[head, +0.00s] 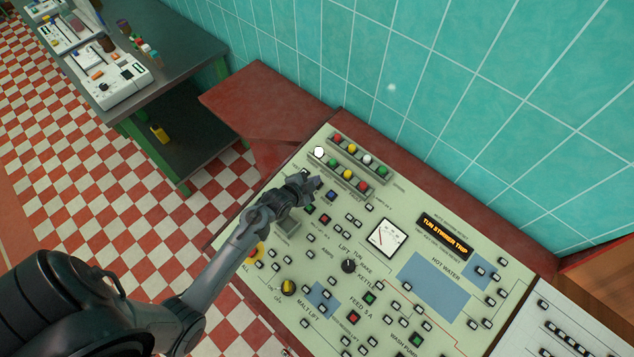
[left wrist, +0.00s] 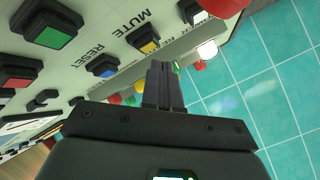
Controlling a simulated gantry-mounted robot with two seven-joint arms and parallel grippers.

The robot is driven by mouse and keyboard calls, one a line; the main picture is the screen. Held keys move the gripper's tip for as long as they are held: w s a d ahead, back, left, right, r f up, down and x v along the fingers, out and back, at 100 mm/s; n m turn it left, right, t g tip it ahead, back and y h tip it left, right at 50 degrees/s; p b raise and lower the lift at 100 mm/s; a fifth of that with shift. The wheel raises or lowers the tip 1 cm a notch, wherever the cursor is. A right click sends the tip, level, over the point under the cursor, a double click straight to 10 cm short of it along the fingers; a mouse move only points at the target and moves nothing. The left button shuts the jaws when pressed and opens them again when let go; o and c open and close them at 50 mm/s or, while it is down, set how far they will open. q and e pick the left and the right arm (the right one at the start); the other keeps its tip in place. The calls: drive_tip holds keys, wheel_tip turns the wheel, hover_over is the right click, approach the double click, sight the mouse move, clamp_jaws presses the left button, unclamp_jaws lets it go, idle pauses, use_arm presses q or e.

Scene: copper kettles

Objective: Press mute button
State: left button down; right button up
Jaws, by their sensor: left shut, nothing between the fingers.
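In the left wrist view, a yellow button (left wrist: 145,40) in a black square frame sits beside the printed word MUTE on the pale green control panel (head: 440,222). A blue button (left wrist: 103,67) sits beside the word RESET, and it also shows in the head view (head: 331,196). My left gripper (head: 314,184) is shut and empty at the panel's upper left. Its closed fingertips (left wrist: 164,68) appear close to the yellow and blue buttons; I cannot tell whether they touch anything. In the head view the gripper seems to hide the yellow button. My right gripper is not in view.
A row of coloured lamps (head: 342,170) stands up from the panel just beyond the gripper. A dial meter (head: 387,238), an amber display (head: 443,233) and many other buttons cover the panel. A teal tiled wall (head: 470,90) rises behind. A workbench (head: 175,45) stands at upper left.

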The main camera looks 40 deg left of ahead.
use_arm(q)
drive_tip(key=shift+w+f, duration=0.1)
drive_tip(key=shift+f, duration=0.25)
drive_tip(key=shift+f, duration=0.1)
idle(0.6)
drive_tip(key=shift+f+b, duration=0.35)
drive_tip(key=shift+r, duration=0.1)
idle(0.4)
drive_tip(key=shift+r+p, duration=0.7)
drive_tip(key=shift+p, duration=0.3)
drive_tip(key=shift+r, duration=0.1)
drive_tip(key=r+p, duration=0.2)
drive_tip(key=s+r+p, duration=0.1)
drive_tip(key=r+p, duration=0.1)
drive_tip(key=p, duration=0.1)
drive_tip(key=shift+s+r, duration=0.1)
drive_tip(key=shift+r, duration=0.25)
